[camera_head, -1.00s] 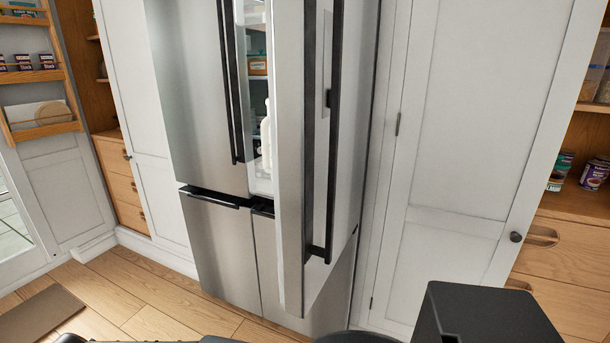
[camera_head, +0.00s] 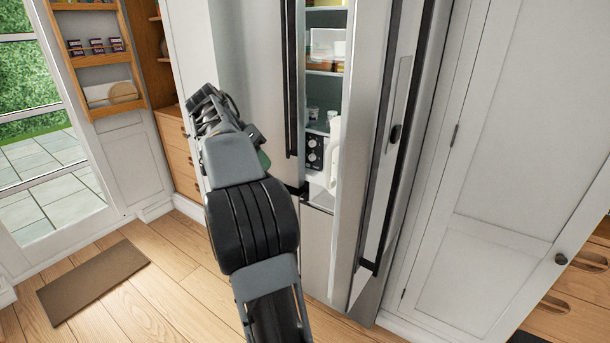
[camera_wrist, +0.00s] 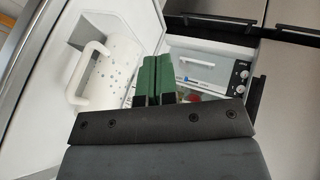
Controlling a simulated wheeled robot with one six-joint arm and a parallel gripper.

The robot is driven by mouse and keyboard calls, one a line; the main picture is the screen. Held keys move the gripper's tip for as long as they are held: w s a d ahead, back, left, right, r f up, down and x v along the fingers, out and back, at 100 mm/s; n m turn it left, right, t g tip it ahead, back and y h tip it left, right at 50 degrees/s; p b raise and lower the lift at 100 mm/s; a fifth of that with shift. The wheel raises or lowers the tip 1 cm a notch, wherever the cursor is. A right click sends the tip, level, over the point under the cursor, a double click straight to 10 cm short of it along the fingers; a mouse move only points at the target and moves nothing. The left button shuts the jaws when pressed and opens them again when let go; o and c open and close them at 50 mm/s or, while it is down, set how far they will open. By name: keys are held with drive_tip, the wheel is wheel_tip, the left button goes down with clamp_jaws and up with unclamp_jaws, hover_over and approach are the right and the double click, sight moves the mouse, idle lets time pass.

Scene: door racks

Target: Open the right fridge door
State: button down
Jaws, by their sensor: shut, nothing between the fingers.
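The right fridge door (camera_head: 352,215) stands partly open, swung out toward me, with its long dark handle (camera_head: 421,90) on the outer face. The gap shows lit shelves and a white jug (camera_head: 333,150) on the door's inner side. In the wrist view the jug (camera_wrist: 98,75) is large at the left, beside the door's white inner wall (camera_wrist: 35,110). My gripper (camera_wrist: 154,78) has green fingers, shut and empty, pointing into the opening. In the head view my arm covers most of it, with a bit of green showing left of the gap. I cannot tell whether it touches the door.
The left fridge door (camera_head: 250,60) is shut, its dark handle (camera_head: 290,80) beside the gap. A white cabinet (camera_head: 490,150) is close on the right. Wooden floor (camera_head: 160,290) and a brown mat (camera_head: 92,280) lie at the left.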

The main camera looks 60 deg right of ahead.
drive_tip(key=s+d+f+b, duration=0.1)
drive_tip(key=s+d+f, duration=0.1)
drive_tip(key=s+f, duration=0.1)
drive_tip(key=s+d+f+m+b, duration=0.1)
drive_tip(key=s+d+f, duration=0.1)
drive_tip(key=s, duration=0.4)
drive_tip(key=shift+s+d+f+g, duration=0.3)
drive_tip(key=shift+d+f, duration=0.05)
drive_tip(key=shift+f, duration=0.4)
drive_tip(key=shift+s, duration=0.1)
